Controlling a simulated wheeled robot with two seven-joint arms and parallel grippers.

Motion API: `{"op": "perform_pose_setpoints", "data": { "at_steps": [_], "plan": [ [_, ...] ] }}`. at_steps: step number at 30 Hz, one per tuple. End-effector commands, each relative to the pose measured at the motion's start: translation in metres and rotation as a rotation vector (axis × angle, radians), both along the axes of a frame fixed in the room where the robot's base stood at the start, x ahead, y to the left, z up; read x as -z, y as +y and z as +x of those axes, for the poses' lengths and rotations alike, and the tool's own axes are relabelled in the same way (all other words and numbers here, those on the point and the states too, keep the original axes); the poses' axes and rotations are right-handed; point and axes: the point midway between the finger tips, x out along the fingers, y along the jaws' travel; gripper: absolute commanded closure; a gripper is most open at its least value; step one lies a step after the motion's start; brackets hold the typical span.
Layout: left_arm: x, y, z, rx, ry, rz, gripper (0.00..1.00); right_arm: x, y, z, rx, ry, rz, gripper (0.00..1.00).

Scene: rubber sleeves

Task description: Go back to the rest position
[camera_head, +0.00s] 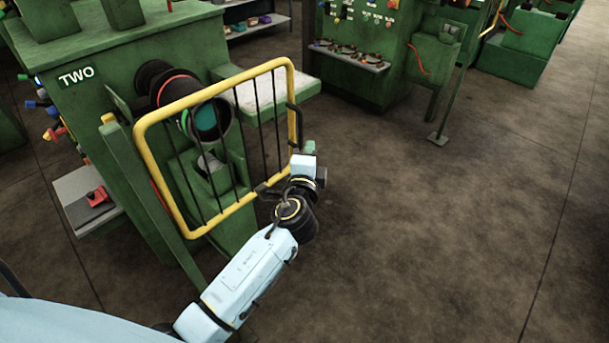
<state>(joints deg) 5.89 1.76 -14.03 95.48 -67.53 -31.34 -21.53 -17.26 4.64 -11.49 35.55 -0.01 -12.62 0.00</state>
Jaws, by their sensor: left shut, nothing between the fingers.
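My left arm (245,272) reaches up from the bottom left. The gate stands in front of the green machine marked TWO (85,110). Behind the bars is a dark cylinder with a teal inner face (206,120). A black handle (296,122) is on the gate's right side. My right gripper is not in view.
A side tray with a red part (97,197) sticks out at the machine's left. Another green machine (365,55) with a shelf stands at the back, with a thin post (447,105) beside it. The brown floor (450,230) at the right is clear.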

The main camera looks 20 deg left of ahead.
Motion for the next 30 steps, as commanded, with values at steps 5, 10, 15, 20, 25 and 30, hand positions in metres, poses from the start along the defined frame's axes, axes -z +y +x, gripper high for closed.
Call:
{"op": "perform_pose_setpoints", "data": {
  "at_steps": [5, 10, 15, 20, 25, 30],
  "plan": [
    [0.0, -0.01, -0.039, 0.002, 0.0, -0.002, 1.0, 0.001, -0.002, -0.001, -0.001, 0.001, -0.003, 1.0],
    [0.001, -0.016, -0.062, 0.003, 0.001, 0.0, 1.0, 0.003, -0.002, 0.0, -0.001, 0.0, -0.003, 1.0],
    [0.0, -0.018, -0.071, 0.003, 0.0, 0.0, 1.0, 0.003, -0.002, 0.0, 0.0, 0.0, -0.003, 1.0],
    [0.006, -0.019, -0.072, 0.007, 0.012, -0.008, 1.0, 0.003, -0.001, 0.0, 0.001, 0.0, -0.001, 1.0],
    [0.075, -0.024, -0.076, 0.042, 0.147, -0.102, 1.0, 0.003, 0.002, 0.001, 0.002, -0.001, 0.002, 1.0],
    [0.198, -0.028, -0.111, 0.054, 0.391, -0.306, 1.0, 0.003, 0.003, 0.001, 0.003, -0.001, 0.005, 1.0]
  ]
}}
